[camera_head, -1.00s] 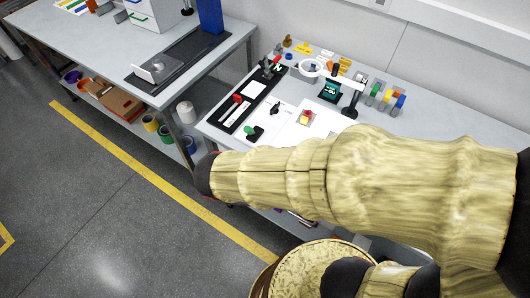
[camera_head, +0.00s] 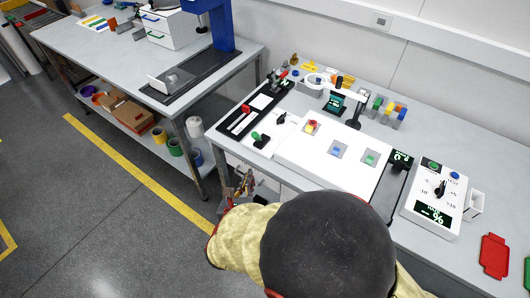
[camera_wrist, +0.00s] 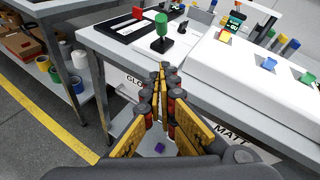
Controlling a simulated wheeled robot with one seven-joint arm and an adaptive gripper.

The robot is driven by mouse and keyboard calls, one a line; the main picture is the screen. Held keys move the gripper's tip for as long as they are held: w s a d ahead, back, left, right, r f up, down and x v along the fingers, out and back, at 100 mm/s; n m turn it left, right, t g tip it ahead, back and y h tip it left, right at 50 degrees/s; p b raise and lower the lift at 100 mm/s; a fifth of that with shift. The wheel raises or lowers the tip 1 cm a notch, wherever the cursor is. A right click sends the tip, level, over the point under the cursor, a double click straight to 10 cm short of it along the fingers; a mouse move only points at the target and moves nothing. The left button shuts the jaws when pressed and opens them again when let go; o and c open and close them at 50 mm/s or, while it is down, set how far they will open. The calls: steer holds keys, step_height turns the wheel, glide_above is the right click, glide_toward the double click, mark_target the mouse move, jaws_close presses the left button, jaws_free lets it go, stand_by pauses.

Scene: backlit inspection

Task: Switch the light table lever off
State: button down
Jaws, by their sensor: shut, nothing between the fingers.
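A green-knobbed lever (camera_head: 257,139) on a small black base stands near the front left edge of the bench. It also shows in the wrist view (camera_wrist: 161,28), upright, beyond my fingertips. A red-handled lever (camera_head: 246,109) sits on a black plate behind it. A large white panel (camera_head: 335,150), which looks like the light table, lies to the right, with a black-handled control (camera_head: 401,168) at its right side. No readable label shows which lever belongs to it. My gripper (camera_wrist: 160,72) is shut and empty, in front of the bench edge and apart from the green lever.
Red, blue and green buttons (camera_head: 336,150) sit on the white panel. Another bench (camera_head: 110,60) is at the left. The floor (camera_head: 90,210) between is clear.

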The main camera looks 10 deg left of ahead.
mark_target(258, 137)
steer(key=shift+w, duration=0.1)
stand_by(0.3)
steer(key=b+x, duration=0.1)
steer(key=x, duration=0.3)
steer(key=r+b+x, duration=0.1)
steer(key=x, duration=0.3)
steer(key=w+a+r+b+x, duration=0.1)
steer(key=b+x, duration=0.1)
steer(key=x, duration=0.2)
steer(key=shift+w+r, duration=0.15)
steer(key=shift+w, duration=0.15)
steer(key=shift+r, duration=0.1)
